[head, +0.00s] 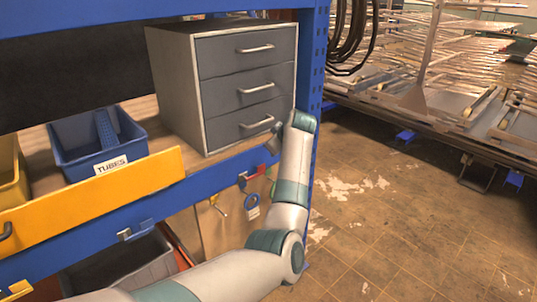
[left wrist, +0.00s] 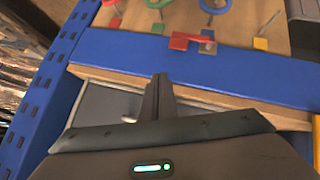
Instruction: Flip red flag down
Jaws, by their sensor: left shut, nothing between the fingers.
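A small red flag (head: 257,172) is mounted on the front of the blue shelf beam, just below the grey drawer unit. In the left wrist view the red flag (left wrist: 190,40) shows on the blue beam, with a small bracket beside it; I cannot tell its exact angle. My left gripper (head: 271,140) is in front of the bottom drawer, above the flag. In the left wrist view the left gripper (left wrist: 160,90) has its fingers together, empty and apart from the flag. My right gripper is not in view.
The grey drawer unit (head: 225,80) stands on the shelf behind my gripper. A blue bin (head: 75,150) marked TUBES is to its left. Hooks with rings hang on a board (head: 215,225) below the beam. Open floor (head: 370,220) lies at the right.

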